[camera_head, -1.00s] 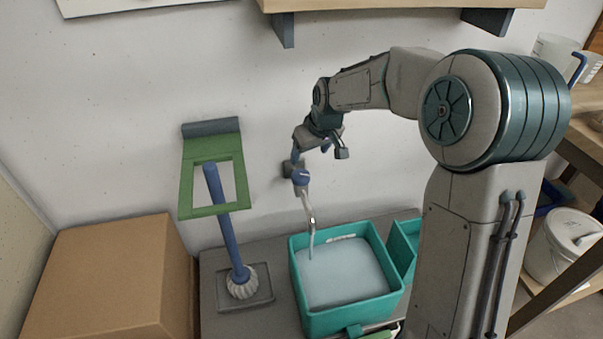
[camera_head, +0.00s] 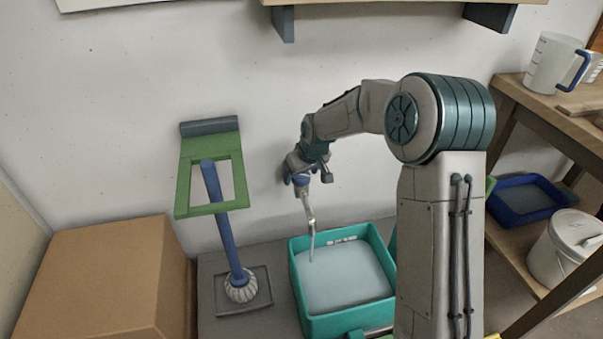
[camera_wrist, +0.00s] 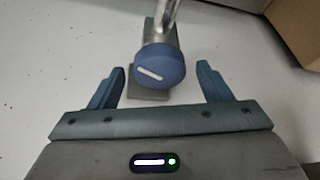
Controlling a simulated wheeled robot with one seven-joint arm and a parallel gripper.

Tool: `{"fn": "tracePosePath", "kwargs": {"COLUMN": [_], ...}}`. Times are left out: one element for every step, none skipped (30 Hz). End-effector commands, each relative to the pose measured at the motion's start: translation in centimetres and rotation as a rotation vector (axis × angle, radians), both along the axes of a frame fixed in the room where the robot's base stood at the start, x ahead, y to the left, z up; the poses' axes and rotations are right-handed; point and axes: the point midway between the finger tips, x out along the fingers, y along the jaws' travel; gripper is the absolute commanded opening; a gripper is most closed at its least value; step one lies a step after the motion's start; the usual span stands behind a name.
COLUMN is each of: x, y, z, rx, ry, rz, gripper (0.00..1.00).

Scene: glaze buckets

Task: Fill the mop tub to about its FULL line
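The teal mop tub (camera_head: 372,311) stands on the grey surface, holding pale blue-grey water (camera_head: 340,285) up to a little below its rim. A white marking (camera_head: 342,240) shows on its inner back wall, too small to read. A metal tap spout (camera_head: 309,212) points down over the tub; a thin pale stream seems to run from it. The tap's blue knob (camera_wrist: 162,66) has a white mark and sits between my fingers in the wrist view. My gripper (camera_head: 300,180) is at the tap; in the wrist view my gripper (camera_wrist: 159,78) is open, with gaps on both sides of the knob.
A blue-handled mop (camera_head: 225,230) stands left of the tub, beside a green frame (camera_head: 183,190) on the wall. A cardboard box (camera_head: 100,275) fills the lower left. A shelf at right holds a jug (camera_head: 548,62), a blue tray (camera_head: 527,205) and a white bucket (camera_head: 560,245).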

Motion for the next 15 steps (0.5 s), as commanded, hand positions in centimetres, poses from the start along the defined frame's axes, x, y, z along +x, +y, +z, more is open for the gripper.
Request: {"fn": "tracePosePath", "kwargs": {"x": [0.0, 0.0, 0.0, 0.0, 0.0, 0.0, 0.0, -0.01, -0.01, -0.01, 0.0, 0.0, 0.01, 0.02, 0.03], "y": [-0.01, -0.02, -0.02, -0.02, -0.01, -0.01, -0.01, -0.02, -0.03, -0.03, -0.04, -0.05, -0.08, -0.12, -0.15], "z": [0.02, 0.02, 0.03, 0.03, 0.03, 0.03, 0.03, 0.04, 0.05, 0.06, 0.08, 0.11, 0.14, 0.16, 0.21], "rx": [0.0, 0.0, 0.0, 0.0, 0.0, 0.0, 0.0, 0.0, 0.0, 0.001, 0.001, 0.001, 0.001, 0.001, 0.001], "ry": [0.0, 0.0, 0.0, 0.0, 0.0, 0.0, 0.0, 0.0, 0.0, 0.001, 0.0, 0.001, 0.0, 0.001, 0.001], "rz": [0.0, 0.0, 0.0, 0.0, 0.0, 0.0, 0.0, 0.0, 0.001, 0.003, 0.006, 0.012, 0.019, 0.025, 0.039], "gripper": [0.61, 0.52, 0.41, 0.33, 0.27, 0.27, 0.27, 0.27, 0.27, 0.27, 0.27, 0.27, 0.27, 0.27, 0.27]}}
